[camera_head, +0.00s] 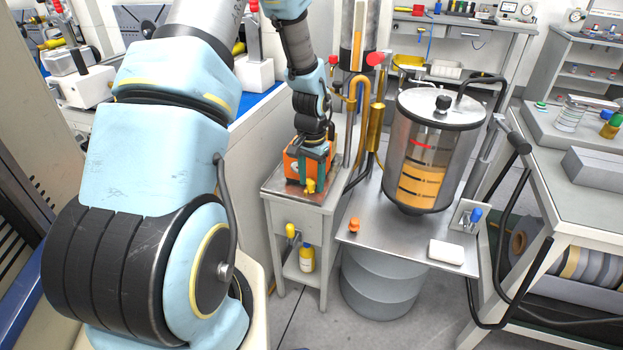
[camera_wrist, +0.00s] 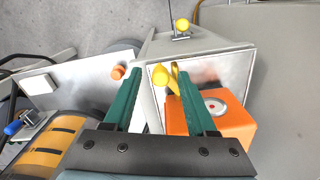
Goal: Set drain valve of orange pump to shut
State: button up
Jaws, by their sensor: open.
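The orange pump (camera_head: 294,162) sits on a small metal stand (camera_head: 270,186). It also shows in the wrist view (camera_wrist: 237,130), with a round, red-centred gauge or cap on top. A yellow valve handle (camera_head: 310,186) is at its front. In the wrist view, this handle (camera_wrist: 160,75) lies between my fingertips, with a brass-coloured part beside it. My gripper (camera_wrist: 159,78) is open, its green fingers on either side of the handle. I cannot tell whether either finger touches it. In the head view my gripper (camera_head: 315,170) hides part of the pump.
Another yellow knob (camera_head: 291,231) sticks out from the stand's front, above a yellow bottle (camera_head: 306,259). To the right are an orange knob (camera_head: 354,225), a glass tank (camera_head: 425,165), a blue-handled valve (camera_head: 475,216) and a white block (camera_head: 446,252). Pipes stand close behind the pump.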

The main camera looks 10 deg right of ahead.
jog(key=shift+f, duration=0.1)
grip_shut()
dwell(0.4)
